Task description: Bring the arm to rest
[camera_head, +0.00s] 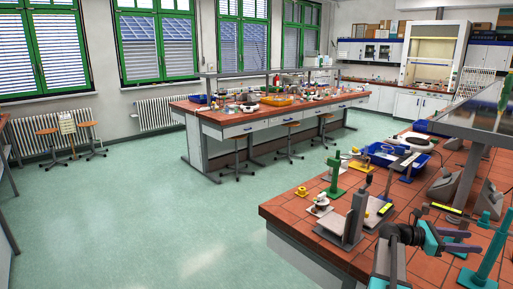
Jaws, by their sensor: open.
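My arm (392,258) comes up from the bottom edge at the lower right, over the near tiled bench (300,213). My gripper (468,240), dark with teal parts, points to the right above the bench tiles. Its fingers are apart and I see nothing held between them. Part of the arm is cut off by the bottom edge.
Close by stand a grey plate stand (352,222), a teal stand (487,255), a green stand (334,180) and a blue tray (381,158). A raised shelf (468,122) overhangs at the right. Open floor (150,215) lies left; a second bench (225,122) stands behind.

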